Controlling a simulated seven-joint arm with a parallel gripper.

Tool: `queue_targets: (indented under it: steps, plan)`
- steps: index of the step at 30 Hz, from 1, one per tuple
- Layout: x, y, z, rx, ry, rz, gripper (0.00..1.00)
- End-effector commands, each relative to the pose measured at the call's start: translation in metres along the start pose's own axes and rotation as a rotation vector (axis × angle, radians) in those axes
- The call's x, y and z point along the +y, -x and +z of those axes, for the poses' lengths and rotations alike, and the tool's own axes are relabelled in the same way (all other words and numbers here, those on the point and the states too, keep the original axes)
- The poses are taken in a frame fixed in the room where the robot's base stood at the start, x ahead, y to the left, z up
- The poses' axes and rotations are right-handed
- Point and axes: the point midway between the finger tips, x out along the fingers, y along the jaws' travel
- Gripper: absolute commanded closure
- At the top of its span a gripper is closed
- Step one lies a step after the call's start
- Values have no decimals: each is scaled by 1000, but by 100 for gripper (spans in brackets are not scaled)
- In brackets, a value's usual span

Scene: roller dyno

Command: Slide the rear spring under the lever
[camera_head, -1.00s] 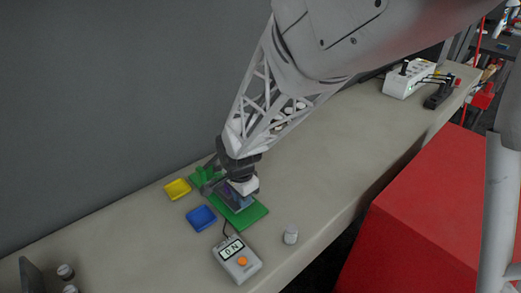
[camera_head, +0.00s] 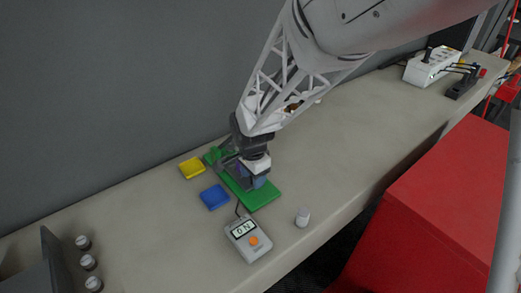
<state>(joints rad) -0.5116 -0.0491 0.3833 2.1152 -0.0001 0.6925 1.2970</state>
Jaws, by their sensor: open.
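My gripper (camera_head: 254,172) points down over the green base plate (camera_head: 264,197). It is open; its fingertips are small and partly hidden, and I cannot tell whether anything lies between them. A blue-grey part (camera_head: 258,182) shows just below it on the plate; I cannot tell whether this is the lever. A green block (camera_head: 216,154) stands at the plate's far left end. Several small grey-white cylinders, possibly springs, stand in a row at the lower left, the rear one (camera_head: 82,242) farthest back. Another white cylinder (camera_head: 303,217) stands alone right of the plate.
A yellow tray (camera_head: 192,168) and a blue tray (camera_head: 214,197) lie left of the plate. A grey meter (camera_head: 248,240) reading 0 N is wired toward it. A dark upright panel (camera_head: 56,262) is at lower left.

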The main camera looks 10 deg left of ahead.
Motion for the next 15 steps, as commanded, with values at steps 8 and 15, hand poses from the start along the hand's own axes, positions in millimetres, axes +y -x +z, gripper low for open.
queue_targets:
  steps: [8,15]
  plan:
    - [0,26,0,1,0,-2,52]
    - [0,56,0,1,0,-2,52]
